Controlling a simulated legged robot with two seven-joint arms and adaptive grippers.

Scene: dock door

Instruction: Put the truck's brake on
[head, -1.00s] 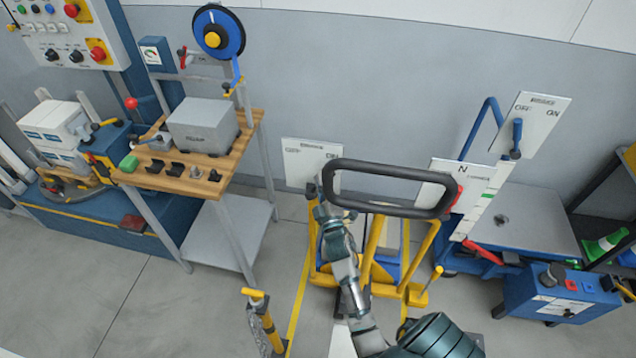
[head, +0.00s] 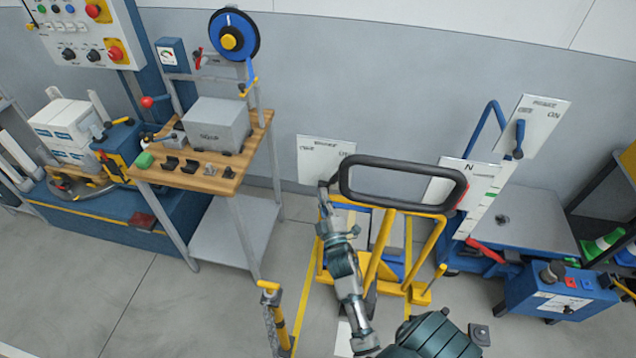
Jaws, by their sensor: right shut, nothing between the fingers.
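The yellow truck (head: 382,262) stands on the floor at centre, with a black loop handle (head: 402,162) on top. A white plate (head: 318,162) marked OFF and ON is just behind the handle's left end. My right arm comes in from the bottom. My right gripper (head: 325,188) is shut and empty, at the plate's lower edge and just below and left of the handle's left end. I cannot tell whether it touches anything. The brake lever at this plate is not clearly visible; the gripper may hide it. My left gripper is out of view.
A wooden-topped bench (head: 228,186) stands left. A yellow post (head: 275,315) rises near my arm's left. Floor (head: 180,310) is clear at lower left.

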